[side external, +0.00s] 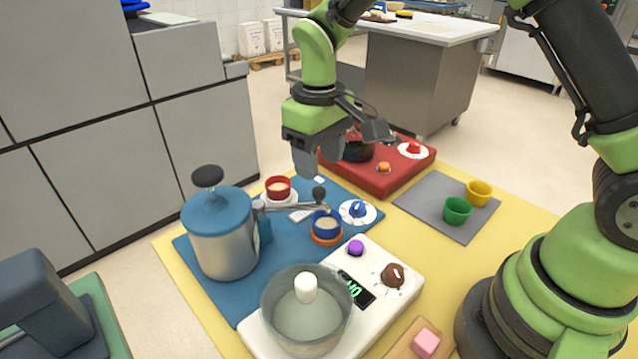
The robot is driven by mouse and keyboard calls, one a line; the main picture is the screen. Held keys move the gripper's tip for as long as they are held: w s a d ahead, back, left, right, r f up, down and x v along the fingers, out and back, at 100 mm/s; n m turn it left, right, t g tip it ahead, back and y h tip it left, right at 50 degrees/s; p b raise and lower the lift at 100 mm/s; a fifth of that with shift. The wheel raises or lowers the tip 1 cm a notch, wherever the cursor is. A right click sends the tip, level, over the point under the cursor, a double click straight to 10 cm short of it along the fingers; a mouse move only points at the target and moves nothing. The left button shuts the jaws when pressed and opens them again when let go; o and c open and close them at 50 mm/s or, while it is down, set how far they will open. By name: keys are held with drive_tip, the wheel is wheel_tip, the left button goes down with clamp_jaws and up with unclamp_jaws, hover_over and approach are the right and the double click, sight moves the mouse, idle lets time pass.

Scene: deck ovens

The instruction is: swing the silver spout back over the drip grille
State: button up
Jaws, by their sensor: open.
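The silver spout (290,208) sticks out to the right from the steel boiler (222,240) with the blue lid. A dark knob (319,194) stands up near its outer end, close to the blue cup (327,225) on an orange saucer. A pale drip grille (299,215) shows in part beside and below the spout; I cannot tell exactly how the spout's tip lines up with it. My gripper (342,150) is open and empty, above and behind the spout, apart from it.
A red cup (278,186) on a white saucer stands behind the spout. A blue dial (358,210) lies to the right. A white scale (400,290) with a glass bowl (305,315) is in front. A red block (390,175) with a dark pot stands behind my gripper.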

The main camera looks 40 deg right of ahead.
sight(319, 189)
wheel_tip(319, 189, down, 6)
drive_tip(key=shift+r, duration=0.2)
clamp_jaws()
